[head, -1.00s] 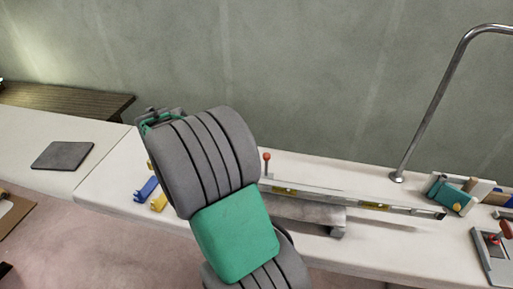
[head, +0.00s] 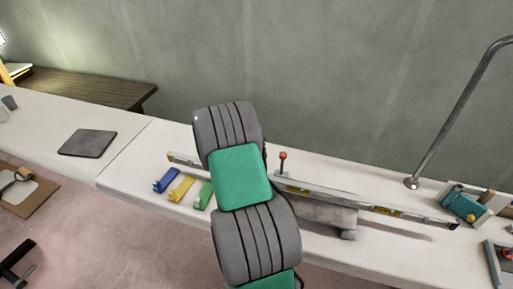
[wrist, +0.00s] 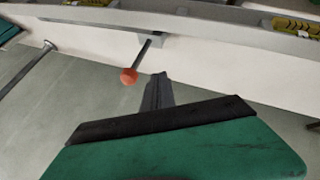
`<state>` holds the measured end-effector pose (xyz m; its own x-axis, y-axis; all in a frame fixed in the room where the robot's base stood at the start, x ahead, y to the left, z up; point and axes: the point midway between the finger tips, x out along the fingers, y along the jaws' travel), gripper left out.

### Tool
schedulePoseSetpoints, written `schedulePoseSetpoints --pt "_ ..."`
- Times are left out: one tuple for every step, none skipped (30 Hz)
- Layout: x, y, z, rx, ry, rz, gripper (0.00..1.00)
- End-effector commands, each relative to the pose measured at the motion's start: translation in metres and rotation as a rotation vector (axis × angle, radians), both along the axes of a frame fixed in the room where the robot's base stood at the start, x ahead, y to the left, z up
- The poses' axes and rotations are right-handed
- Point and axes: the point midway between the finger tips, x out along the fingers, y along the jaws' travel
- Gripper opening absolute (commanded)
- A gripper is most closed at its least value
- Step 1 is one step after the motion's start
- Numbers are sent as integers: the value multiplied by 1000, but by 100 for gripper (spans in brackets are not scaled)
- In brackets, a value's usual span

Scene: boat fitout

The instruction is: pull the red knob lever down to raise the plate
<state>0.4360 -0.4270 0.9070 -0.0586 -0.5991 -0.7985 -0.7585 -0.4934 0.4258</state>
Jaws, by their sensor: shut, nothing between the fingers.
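A lever with a red ball knob (head: 283,156) stands on a thin grey stem at the back of the white bench, right of my arm. In the wrist view the red knob (wrist: 129,76) hangs on its stem just beyond and left of my fingertips, apart from them. My gripper (wrist: 157,78) is shut and empty, its dark fingers pointing towards the lever. In the head view my arm hides the gripper. A grey block (head: 318,212) lies in front of the lever; I cannot tell whether it is the plate.
A long spirit level (head: 376,207) lies along the bench in front of the lever. Blue (head: 166,180), yellow (head: 181,188) and green (head: 203,194) clamps lie left of my arm. A metal rail (head: 447,115) rises at the right. A second red-knobbed device (head: 507,254) sits at the right edge.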

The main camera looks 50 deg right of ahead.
Motion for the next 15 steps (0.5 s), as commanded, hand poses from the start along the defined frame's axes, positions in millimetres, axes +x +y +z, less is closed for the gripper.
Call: schedulePoseSetpoints --pt "-2 -7 -8 4 4 -3 0" --pt "-2 -10 -12 2 3 -2 0" --pt "-9 -17 -7 0 0 -5 0" --pt "-13 -21 -7 0 -1 -6 0" --pt "-16 -24 -7 0 -1 -4 0" --pt "-20 -28 -7 1 -1 -3 0" --pt "-22 -30 -8 1 0 -3 0" --pt "-24 -32 -9 1 0 -1 0" --pt "-26 -34 -9 1 0 -1 0" --pt "-27 -35 -10 0 -1 -1 0" --pt "-28 -36 -10 0 -1 -1 0" --pt "-28 -37 -11 1 -1 0 0" --pt "-29 -37 -11 1 -1 0 0" --pt "-29 -37 -11 1 -1 0 0" --pt "-29 -37 -11 0 -1 1 0"
